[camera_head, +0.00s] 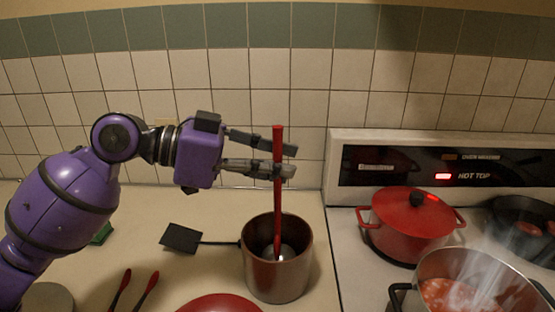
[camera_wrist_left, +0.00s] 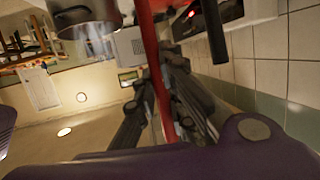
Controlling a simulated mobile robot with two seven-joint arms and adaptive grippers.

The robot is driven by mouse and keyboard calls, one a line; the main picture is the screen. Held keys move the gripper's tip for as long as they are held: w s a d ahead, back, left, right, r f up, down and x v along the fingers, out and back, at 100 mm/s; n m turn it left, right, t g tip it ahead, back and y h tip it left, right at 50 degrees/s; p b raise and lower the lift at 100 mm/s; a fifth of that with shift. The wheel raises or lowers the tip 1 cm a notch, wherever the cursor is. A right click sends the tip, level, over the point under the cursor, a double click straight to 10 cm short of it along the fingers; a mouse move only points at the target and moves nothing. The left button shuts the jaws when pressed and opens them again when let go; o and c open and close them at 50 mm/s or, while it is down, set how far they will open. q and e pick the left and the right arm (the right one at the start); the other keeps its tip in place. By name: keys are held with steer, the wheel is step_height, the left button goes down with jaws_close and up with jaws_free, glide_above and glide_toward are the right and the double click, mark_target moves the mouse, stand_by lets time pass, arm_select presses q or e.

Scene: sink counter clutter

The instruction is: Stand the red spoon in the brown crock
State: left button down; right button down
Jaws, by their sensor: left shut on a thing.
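The red spoon (camera_head: 278,205) is upright, with its upper part between the fingers of my left gripper (camera_head: 284,160). The gripper is shut on it, above and behind the crock. The brown crock (camera_head: 270,282) stands upright on the counter, near its right end. The spoon's lower end shows within the crock's mouth; I cannot tell whether it touches the bottom. In the left wrist view the spoon (camera_wrist_left: 158,75) runs between the dark fingers (camera_wrist_left: 165,110). My right gripper is not in view.
A black spatula (camera_head: 181,238) lies left of the crock, its handle reaching toward it. A red plate (camera_head: 220,304) and red-tipped tongs (camera_head: 135,290) are in front. On the stove at right are a red lidded pot (camera_head: 412,225), a steaming pot (camera_head: 460,290) and a black pan (camera_head: 525,220).

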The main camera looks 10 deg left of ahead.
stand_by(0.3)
arm_select(q)
steer(key=c, duration=1.7)
jaws_free()
steer(key=shift+c, duration=0.2)
steer(key=v, duration=1.2)
steer(key=shift+f, duration=0.15)
